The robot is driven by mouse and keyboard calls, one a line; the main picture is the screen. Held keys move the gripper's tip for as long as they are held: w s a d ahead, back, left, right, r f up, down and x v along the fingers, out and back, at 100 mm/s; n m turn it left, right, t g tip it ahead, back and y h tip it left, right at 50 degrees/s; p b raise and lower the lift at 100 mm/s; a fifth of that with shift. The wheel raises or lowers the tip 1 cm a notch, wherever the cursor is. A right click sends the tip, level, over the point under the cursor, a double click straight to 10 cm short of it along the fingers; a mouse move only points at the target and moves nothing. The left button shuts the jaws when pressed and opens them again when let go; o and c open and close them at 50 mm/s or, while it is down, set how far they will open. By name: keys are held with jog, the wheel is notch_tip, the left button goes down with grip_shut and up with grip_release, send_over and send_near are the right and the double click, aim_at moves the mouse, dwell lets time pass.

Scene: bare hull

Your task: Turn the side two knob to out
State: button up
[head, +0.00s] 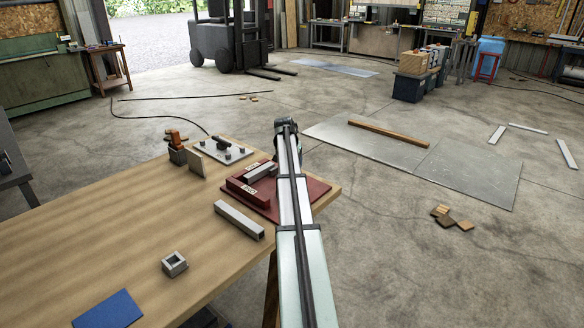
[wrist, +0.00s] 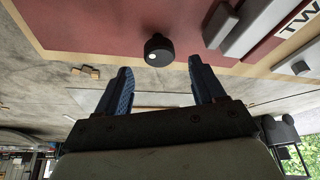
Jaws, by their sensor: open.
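A small dark round knob (wrist: 158,45) with a white dot stands on the red board in the wrist view. In the head view the red board (head: 317,190) lies at the table's far right corner, and my arm hides the knob. My gripper (wrist: 160,66) is open, with its two blue fingers apart. The knob appears between and just beyond the fingertips; I cannot tell whether they touch it. The fingers are hidden in the head view.
A grey bar (head: 239,220), a small square block (head: 174,263) and a blue sheet (head: 108,310) lie on the wooden table (head: 80,240). A pale plate with dark knobs (head: 222,153) and an upright board (head: 195,163) stand left of the red board. The table's left part is clear.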

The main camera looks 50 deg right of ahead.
jog(key=shift+x, duration=1.9)
jog(key=shift+c, duration=0.5)
jog(key=c, duration=1)
jog(key=shift+o, duration=0.2)
jog(key=shift+s+n+t, duration=0.1)
jog(key=shift+n+t, duration=0.4)
jog(key=shift+n, duration=1.1)
jog(key=o, duration=1.1)
jog(key=shift+y, duration=0.3)
jog(key=shift+c, duration=0.2)
